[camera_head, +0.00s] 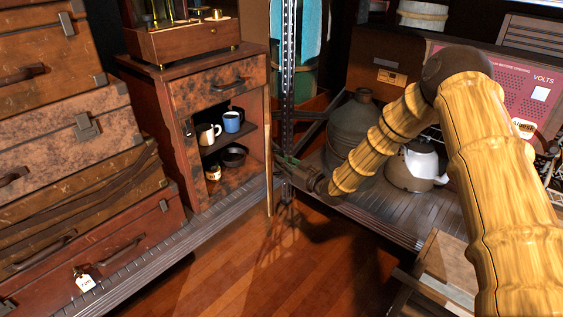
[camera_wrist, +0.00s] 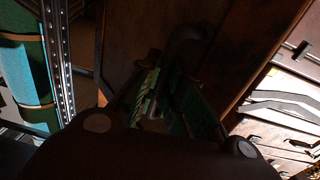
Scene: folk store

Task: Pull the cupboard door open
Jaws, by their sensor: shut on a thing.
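The cupboard (camera_head: 180,110) is a small brown wooden cabinet with a drawer above an open compartment. Its door (camera_head: 268,165) stands swung out, seen almost edge-on as a thin strip at the right of the opening. My gripper (camera_head: 279,158) is at the right of this strip, on the door's outer face. In the wrist view the door panel (camera_wrist: 130,45) fills the middle, with a dark curved handle (camera_wrist: 187,42). My gripper's green-padded fingers (camera_wrist: 172,98) are shut on this handle; the exact contact is dark and partly hidden.
Mugs, including a blue one (camera_head: 232,122), and a dark bowl (camera_head: 233,156) stand inside the cupboard. Stacked suitcases (camera_head: 80,130) are at left. A metal post (camera_head: 288,90) and a shelf with a kettle (camera_head: 415,168) are at right. The wooden floor (camera_head: 260,270) in front is clear.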

